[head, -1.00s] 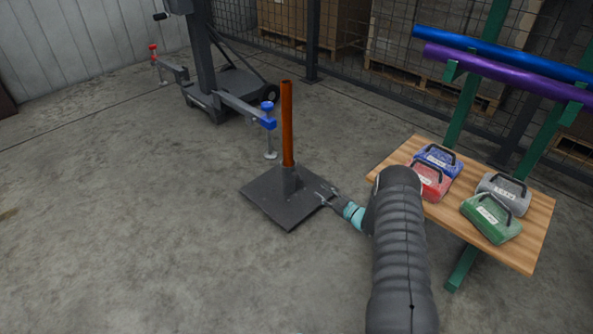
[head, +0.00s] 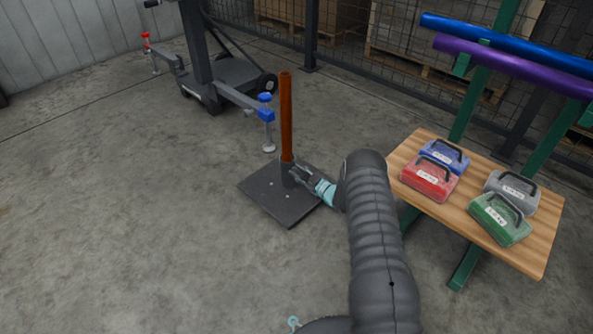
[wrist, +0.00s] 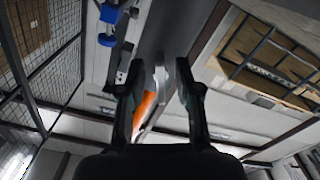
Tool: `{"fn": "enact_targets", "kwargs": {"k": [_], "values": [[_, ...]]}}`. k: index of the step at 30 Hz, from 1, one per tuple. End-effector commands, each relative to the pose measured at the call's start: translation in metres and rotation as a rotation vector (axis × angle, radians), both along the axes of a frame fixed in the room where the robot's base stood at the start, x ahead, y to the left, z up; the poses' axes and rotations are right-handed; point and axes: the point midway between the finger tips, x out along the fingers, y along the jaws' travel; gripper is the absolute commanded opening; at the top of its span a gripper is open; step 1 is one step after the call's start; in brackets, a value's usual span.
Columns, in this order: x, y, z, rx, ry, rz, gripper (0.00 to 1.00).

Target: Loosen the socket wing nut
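The orange pole (head: 286,115) stands upright in a dark socket (head: 287,175) on a flat square base plate (head: 270,200). My gripper (head: 300,172) is at the right side of the socket, low above the plate. In the wrist view, my gripper's two fingers (wrist: 159,78) are spread apart. A pale grey piece that looks like the wing nut (wrist: 160,76) shows between them, with gaps visible. In the head view the wing nut is too small and covered to make out.
A wheeled stand (head: 215,85) with blue and red clamp knobs is behind the pole, its blue-knobbed arm (head: 266,108) close by. The floor left of the plate is clear.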

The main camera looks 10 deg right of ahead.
Motion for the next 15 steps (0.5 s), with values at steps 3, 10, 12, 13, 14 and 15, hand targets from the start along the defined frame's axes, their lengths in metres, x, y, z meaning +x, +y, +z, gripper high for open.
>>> {"fn": "enact_targets", "kwargs": {"k": [3,10,12,13,14,15], "values": [[0.0002,0.0011,-0.0001,0.0,0.0,0.001,0.33],[0.0001,0.0008,-0.0001,0.0,0.0,0.001,0.11],[0.0001,0.0005,-0.0002,0.0,0.0,0.0,0.0],[0.0,0.0005,-0.0002,0.001,0.001,0.0,0.0],[0.0,0.0003,-0.0002,0.001,0.001,0.0,0.0],[-0.0001,0.0002,-0.0002,0.001,0.001,0.0,0.0]]}}
